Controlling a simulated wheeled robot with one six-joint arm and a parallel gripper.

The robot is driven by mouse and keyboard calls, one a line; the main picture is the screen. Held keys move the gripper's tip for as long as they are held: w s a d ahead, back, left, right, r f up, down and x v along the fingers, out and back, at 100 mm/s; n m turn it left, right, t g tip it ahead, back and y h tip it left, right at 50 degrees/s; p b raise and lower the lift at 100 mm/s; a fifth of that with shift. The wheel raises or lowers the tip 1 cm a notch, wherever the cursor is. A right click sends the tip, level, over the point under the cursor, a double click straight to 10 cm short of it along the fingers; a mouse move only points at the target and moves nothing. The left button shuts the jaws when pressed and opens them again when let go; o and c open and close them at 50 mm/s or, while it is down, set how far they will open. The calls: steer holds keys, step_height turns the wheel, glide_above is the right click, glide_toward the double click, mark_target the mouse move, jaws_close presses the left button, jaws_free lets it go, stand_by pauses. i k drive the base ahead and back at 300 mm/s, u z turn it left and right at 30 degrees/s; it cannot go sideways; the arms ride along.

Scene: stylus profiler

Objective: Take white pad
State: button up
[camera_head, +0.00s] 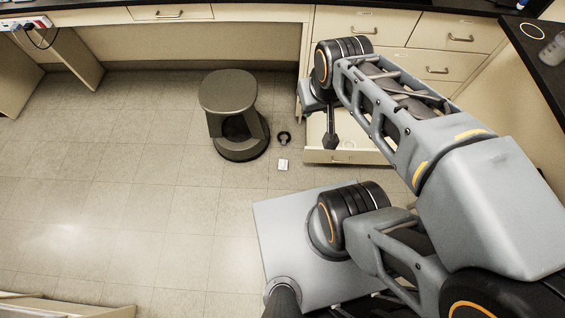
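A small white block-like object (283,164) lies on the tiled floor, left of the open drawer. It may be the white pad, but it is too small to be sure. My gripper (331,142) hangs from the end of my arm and points down, over or in front of the open low drawer (345,157). It appears to the right of the white object and apart from it. The fingers are small and dark, so I cannot tell whether they are open or shut. My arm hides part of the drawer and the cabinet.
A dark round stool (229,95) stands on the floor at left. A small black ring-shaped object (284,138) lies just behind the white object. Beige cabinets (455,38) with drawers line the back. A black countertop (548,70) is at right. The left floor is clear.

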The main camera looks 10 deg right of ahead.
mark_target(282, 165)
steer(key=u, duration=1.9)
steer(key=i, duration=1.7)
steer(key=z, duration=3.75)
